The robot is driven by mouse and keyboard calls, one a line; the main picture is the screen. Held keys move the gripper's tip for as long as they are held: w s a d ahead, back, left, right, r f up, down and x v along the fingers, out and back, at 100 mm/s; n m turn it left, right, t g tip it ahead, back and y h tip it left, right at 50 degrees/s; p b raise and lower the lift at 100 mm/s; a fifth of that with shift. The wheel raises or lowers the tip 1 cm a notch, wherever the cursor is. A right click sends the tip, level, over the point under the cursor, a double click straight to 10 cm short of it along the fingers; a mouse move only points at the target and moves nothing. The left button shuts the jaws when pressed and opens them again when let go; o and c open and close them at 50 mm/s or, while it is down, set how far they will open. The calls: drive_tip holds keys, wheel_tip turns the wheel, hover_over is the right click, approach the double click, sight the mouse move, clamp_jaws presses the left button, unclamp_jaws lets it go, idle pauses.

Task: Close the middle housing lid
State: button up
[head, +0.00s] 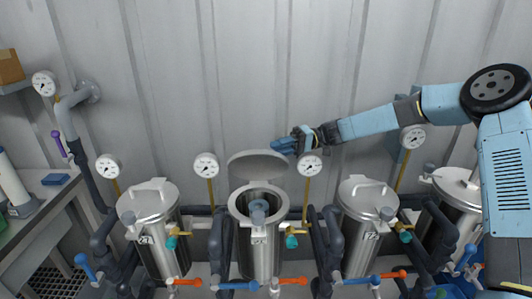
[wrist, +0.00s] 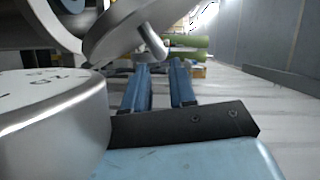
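The middle housing (head: 258,240) is a steel vessel with its mouth open and a blue-grey fitting (head: 258,216) inside. Its round lid (head: 255,166) stands raised and tilted at the back of the rim. My gripper (head: 283,146) is at the lid's upper right edge, near the wall. In the wrist view my two blue fingers (wrist: 158,88) are apart with nothing seen between them. The lid (wrist: 112,32) and its rod-like handle (wrist: 152,42) show just above and left of the fingertips. Whether a finger touches the lid is unclear.
A pressure gauge (head: 310,166) stands just below my wrist; it looms close at left in the wrist view (wrist: 50,115). Closed housings stand left (head: 148,205) and right (head: 368,200). The corrugated wall (head: 240,70) is close behind.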

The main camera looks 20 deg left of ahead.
drive_tip(key=v, duration=0.8)
drive_tip(key=shift+w+d, duration=0.1)
drive_tip(key=shift+d, duration=0.1)
drive_tip(key=shift+c, duration=0.4)
